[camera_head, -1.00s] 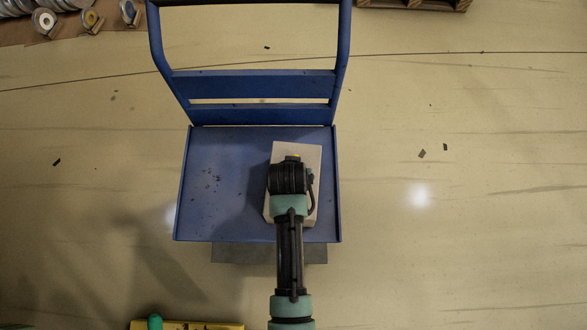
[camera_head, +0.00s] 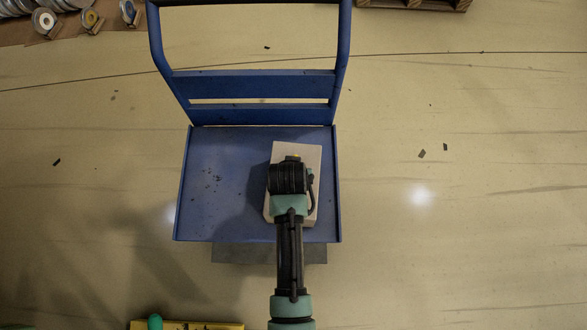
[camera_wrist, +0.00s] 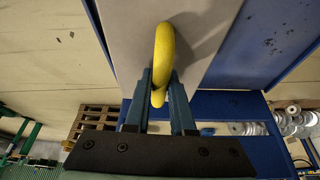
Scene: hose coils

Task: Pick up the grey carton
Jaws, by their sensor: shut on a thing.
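The grey carton (camera_head: 311,158) is a pale box lying on the right part of a blue platform trolley (camera_head: 215,180) in the head view. My wrist covers much of it there. In the wrist view the carton's pale grey face (camera_wrist: 205,20) fills the top middle, with a yellow loop handle (camera_wrist: 164,50) on it. My gripper (camera_wrist: 159,88) is shut on the lower part of this loop, one blue finger on each side. The fingertips are hidden in the head view. I cannot tell any gap between carton and platform.
The trolley's blue push frame (camera_head: 255,85) rises behind the platform. A grey slab (camera_head: 232,253) shows under its front edge. A yellow item (camera_head: 200,325) is at the bottom edge. Metal coils (camera_head: 45,22) lie at top left. The floor at right is mostly clear.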

